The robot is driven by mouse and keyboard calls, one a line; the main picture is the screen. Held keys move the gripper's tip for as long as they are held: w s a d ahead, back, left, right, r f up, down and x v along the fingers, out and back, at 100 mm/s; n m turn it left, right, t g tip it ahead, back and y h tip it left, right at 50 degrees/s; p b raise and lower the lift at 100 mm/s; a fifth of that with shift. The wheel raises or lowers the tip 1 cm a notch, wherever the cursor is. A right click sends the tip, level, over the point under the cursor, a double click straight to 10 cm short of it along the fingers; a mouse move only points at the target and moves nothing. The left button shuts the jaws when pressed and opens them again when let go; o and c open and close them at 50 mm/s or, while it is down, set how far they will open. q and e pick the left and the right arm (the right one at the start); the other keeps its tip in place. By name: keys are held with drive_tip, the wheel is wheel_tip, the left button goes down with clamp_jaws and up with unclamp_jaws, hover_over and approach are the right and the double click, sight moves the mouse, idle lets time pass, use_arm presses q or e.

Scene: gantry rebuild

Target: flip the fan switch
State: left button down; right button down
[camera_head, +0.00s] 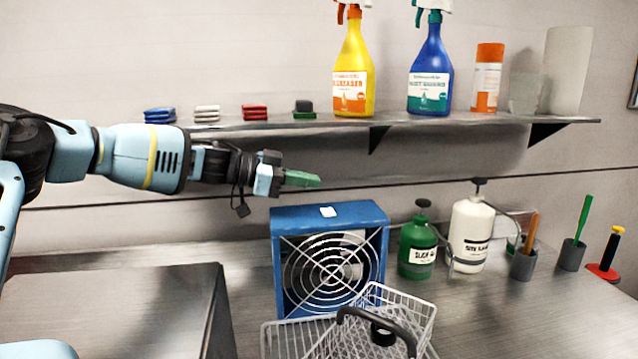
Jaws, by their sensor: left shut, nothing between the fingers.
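A blue box fan (377,250) with a round white grille stands on the metal counter. A small white switch (328,212) sits on its top face. My left gripper (302,179) reaches in from the left, a little above and behind or over the fan's top left part, apart from the switch. Its green-tipped fingers are shut with nothing between them. My right gripper is not in view.
A wire basket (425,305) with a dark handle stands before the fan. A green bottle (417,250) and a white bottle (470,235) stand to its right. A wall shelf (420,121) with spray bottles and folded cloths runs above my left arm. A raised metal block (110,310) is at left.

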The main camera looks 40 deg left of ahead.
use_arm(q)
drive_tip(key=v, duration=0.6)
drive_tip(key=shift+s+r+p, duration=0.15)
drive_tip(key=shift+s+p, duration=0.05)
drive_tip(key=shift+p, duration=0.15)
drive_tip(key=shift+s+a, duration=0.8)
